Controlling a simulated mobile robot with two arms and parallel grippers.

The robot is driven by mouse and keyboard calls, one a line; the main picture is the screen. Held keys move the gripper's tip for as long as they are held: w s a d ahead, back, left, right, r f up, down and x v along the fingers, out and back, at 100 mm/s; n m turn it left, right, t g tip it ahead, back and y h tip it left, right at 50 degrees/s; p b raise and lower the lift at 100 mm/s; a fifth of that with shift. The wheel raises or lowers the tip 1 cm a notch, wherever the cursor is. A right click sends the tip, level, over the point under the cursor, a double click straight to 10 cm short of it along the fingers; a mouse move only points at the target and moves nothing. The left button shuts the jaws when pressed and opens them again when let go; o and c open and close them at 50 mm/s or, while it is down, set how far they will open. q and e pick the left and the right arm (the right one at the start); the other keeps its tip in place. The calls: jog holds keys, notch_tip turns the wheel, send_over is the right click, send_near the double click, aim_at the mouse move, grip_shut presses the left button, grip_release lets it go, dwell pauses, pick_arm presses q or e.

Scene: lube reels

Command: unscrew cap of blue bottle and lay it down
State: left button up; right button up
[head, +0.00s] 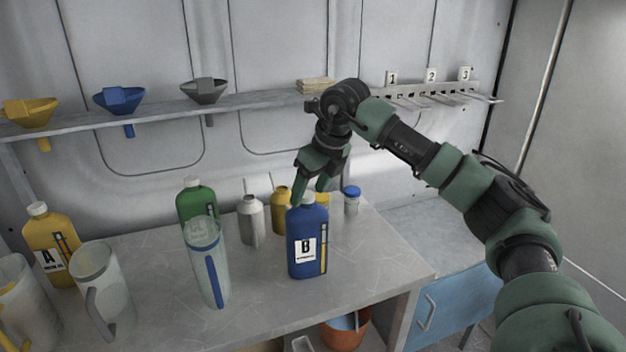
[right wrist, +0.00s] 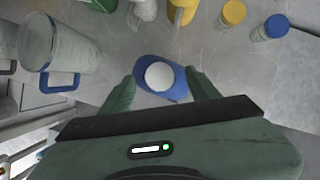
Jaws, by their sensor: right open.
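The blue bottle (head: 307,240) with a "B" label stands upright on the bench, near its front right part. In the right wrist view the blue bottle (right wrist: 174,88) is seen from above, with its round white cap (right wrist: 159,76) on top. My right gripper (head: 312,190) points down over the bottle from above. Its two fingers are apart, one on each side of the cap in the right wrist view (right wrist: 158,92). In the head view the fingers hide most of the cap. I cannot tell whether they touch it. My left gripper is not in view.
A clear jug with a blue stripe (head: 208,265) stands left of the bottle. Behind are a green bottle (head: 196,200), a grey bottle (head: 251,220) and a blue-capped jar (head: 351,201). Yellow bottle A (head: 50,245) is far left. Bare bench (head: 365,265) lies to the right.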

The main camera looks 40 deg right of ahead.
grip_shut()
jog(key=shift+d+r+n+y+p, duration=0.15)
jog(key=shift+n+y+p, duration=0.35)
jog(key=shift+n+p, duration=0.55)
jog(key=shift+w+n+g+y+p, duration=0.1)
jog(key=shift+n+g+y+p, duration=0.25)
jog(key=shift+n, duration=1.2)
